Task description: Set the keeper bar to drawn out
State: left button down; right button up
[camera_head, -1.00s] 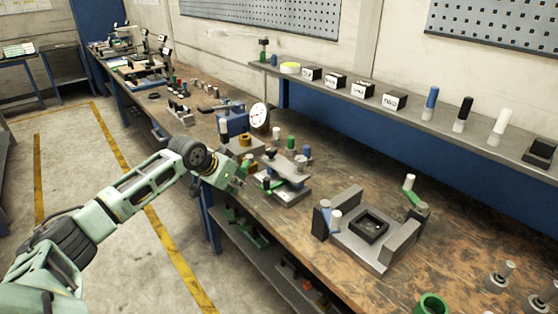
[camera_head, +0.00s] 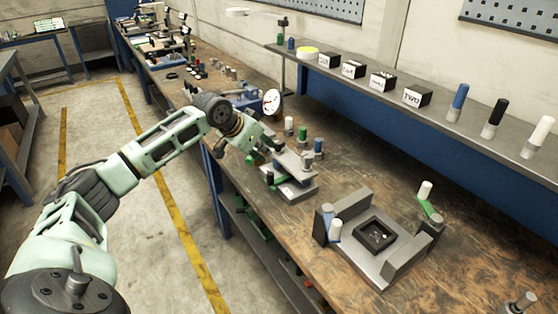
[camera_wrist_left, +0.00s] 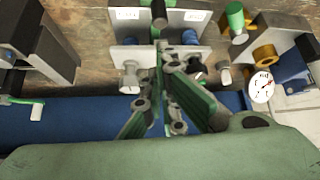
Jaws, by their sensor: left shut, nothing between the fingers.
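My left gripper (camera_head: 264,155) is shut and empty at the bench's near edge, beside a small fixture (camera_head: 293,192) with a grey base and a blue-grey upper plate. In the left wrist view, my left gripper's fingers (camera_wrist_left: 164,50) come together in front of the fixture's pale labelled plates (camera_wrist_left: 128,17). A dark round-ended part (camera_wrist_left: 159,12) shows between the plates, just beyond the fingertips. I cannot tell for certain which part is the keeper bar, and the fingers hide some of the fixture. My right gripper is out of view.
A larger grey fixture (camera_head: 384,275) with a black square frame stands to the right. A dial gauge (camera_head: 271,102) stands behind my gripper. A shelf (camera_head: 440,118) with labelled boxes and coloured cylinders runs along the wall. Bare wood (camera_head: 365,160) lies between.

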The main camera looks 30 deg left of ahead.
pick_arm(q)
jog(key=p+x, duration=0.1)
jog(key=x, duration=0.7)
jog(key=shift+w+d+p, duration=0.1)
jog(key=shift+w+p, duration=0.05)
jog(key=shift+p, duration=0.25)
jog(key=shift+w+f, duration=0.15)
jog(key=shift+f, duration=0.15)
jog(key=shift+w+f, duration=0.1)
jog(key=shift+f, duration=0.15)
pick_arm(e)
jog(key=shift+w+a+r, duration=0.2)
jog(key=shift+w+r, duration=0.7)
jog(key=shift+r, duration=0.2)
